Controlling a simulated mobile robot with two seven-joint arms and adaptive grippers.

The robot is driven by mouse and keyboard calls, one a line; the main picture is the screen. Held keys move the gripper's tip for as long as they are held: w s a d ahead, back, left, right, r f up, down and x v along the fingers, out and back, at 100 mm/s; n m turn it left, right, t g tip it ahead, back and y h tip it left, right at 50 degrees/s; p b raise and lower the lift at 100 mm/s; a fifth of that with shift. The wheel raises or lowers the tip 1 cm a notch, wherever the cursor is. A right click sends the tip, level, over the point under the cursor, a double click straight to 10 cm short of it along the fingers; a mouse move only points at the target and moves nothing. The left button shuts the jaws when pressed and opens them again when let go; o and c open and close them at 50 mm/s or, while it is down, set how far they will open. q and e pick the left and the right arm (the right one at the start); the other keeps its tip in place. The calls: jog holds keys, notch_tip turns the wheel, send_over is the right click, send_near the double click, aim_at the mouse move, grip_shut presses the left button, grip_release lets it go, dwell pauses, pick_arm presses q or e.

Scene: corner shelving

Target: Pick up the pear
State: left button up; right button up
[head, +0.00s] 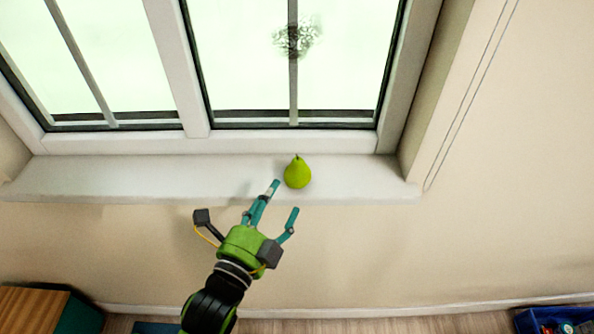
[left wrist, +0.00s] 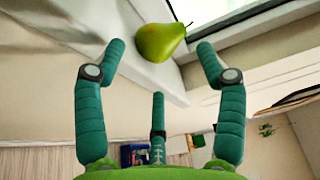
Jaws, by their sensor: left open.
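A green pear (head: 297,173) stands upright on the white window sill (head: 130,178), toward its right part. My left gripper (head: 280,196) is open and empty, just in front of the sill, with its teal fingers pointing up toward the pear. The fingertips are close to the pear but appear apart from it. In the left wrist view the pear (left wrist: 160,43) shows beyond and between the two upper fingertips of the gripper (left wrist: 160,55), with a third finger below. My right gripper is in neither view.
The window frame (head: 200,140) rises behind the sill, and a side wall (head: 440,110) closes it off on the right. The sill left of the pear is clear. A blue crate (head: 555,318) is at the lower right and a wooden cabinet (head: 35,310) at the lower left.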

aim_at(292, 180)
pick_arm(q)
jog(key=x, duration=0.4)
jog(key=shift+p, duration=0.35)
jog(key=shift+w+d+r+p, duration=0.1)
jog(key=shift+w+d+p, duration=0.2)
jog(key=shift+w, duration=0.15)
jog(key=x, duration=0.1)
jog(key=p+x, duration=0.1)
jog(key=x, duration=0.1)
jog(key=shift+w+d, duration=0.15)
jog(key=shift+d, duration=0.3)
jog(key=shift+w+d, duration=0.2)
jog(key=shift+w, duration=0.2)
jog(key=shift+a, duration=0.1)
jog(key=c, duration=0.8)
